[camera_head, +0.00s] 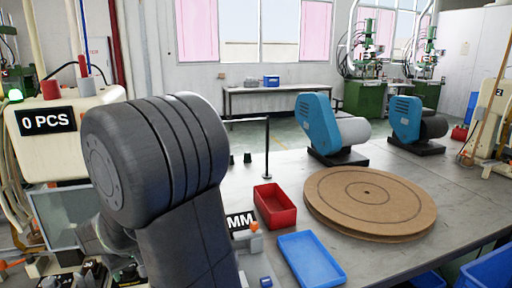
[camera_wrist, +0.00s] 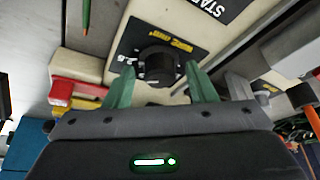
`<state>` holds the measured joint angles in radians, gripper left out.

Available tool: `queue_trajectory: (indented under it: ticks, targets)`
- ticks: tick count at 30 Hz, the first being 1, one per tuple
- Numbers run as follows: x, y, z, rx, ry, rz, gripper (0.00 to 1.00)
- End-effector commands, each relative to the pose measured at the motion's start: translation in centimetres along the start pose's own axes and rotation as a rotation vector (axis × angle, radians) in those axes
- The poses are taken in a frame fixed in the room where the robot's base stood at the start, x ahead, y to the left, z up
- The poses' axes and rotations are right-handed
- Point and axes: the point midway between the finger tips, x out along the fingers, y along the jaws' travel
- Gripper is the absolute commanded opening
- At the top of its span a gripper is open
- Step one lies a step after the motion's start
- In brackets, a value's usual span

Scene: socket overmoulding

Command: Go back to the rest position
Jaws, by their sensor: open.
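My gripper (camera_wrist: 162,92) shows in the wrist view with its two green fingers spread apart. Nothing is between the fingers. Beyond them is a pale machine body with a black round fitting (camera_wrist: 158,66) on a dark plate with yellow lettering. In the head view my dark arm stands large at the left and hides part of the moulding machine (camera_head: 45,145), which carries a "0 PCS" sign. My gripper is not visible in the head view.
A metal table (camera_head: 390,174) holds a red tray (camera_head: 275,206), a blue tray (camera_head: 311,260), a round brown board (camera_head: 370,200) and two blue machines (camera_head: 320,125), (camera_head: 404,118). A thin black post (camera_head: 267,150) stands near the red tray. A red block (camera_wrist: 61,92) shows in the wrist view.

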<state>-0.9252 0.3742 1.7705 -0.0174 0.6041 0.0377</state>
Motion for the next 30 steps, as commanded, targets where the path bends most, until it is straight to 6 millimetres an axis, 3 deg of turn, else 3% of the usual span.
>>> queue_trajectory:
  ticks: [30]
  targets:
    - [0.07,0.39,-0.07,-0.480,0.000,-0.200,0.51]
